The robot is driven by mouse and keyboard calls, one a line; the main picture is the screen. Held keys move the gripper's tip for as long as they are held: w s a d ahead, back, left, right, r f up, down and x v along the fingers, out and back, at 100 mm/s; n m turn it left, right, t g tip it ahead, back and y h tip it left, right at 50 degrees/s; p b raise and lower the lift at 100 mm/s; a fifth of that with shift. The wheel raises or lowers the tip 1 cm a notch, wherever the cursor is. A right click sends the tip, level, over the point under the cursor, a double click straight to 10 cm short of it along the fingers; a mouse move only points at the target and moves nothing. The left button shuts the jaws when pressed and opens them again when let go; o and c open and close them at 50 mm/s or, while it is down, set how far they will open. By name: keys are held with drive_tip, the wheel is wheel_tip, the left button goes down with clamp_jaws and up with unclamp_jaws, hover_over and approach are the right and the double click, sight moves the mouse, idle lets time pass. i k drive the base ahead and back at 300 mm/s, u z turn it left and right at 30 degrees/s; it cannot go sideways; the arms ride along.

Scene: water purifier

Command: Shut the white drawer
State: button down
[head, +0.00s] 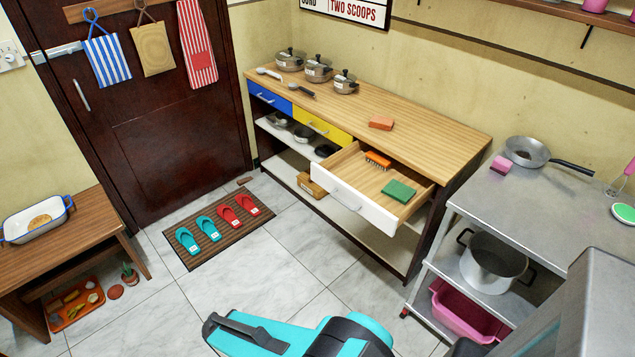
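The white drawer (352,204) is the right one of three drawers in the wooden counter (436,133) and is pulled well out. Inside it lie an orange brush (378,159) and a green sponge (398,190). The drawer's white handle sits on its front face. The blue drawer (270,97) and the yellow drawer (322,126) beside it are shut. My gripper (240,328) shows at the bottom of the head view, low in front of the counter and apart from the drawer. I cannot tell its finger opening from this angle.
A metal table (560,205) with a pan (526,152) stands to the right, close to the open drawer. A mat with slippers (218,228) lies on the floor at left. A wooden bench (75,236) is at far left. The tiled floor before the drawer is clear.

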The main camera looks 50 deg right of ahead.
sight(356, 184)
drive_tip(key=z, duration=0.05)
drive_tip(key=i, duration=0.9)
drive_tip(key=u, duration=0.05)
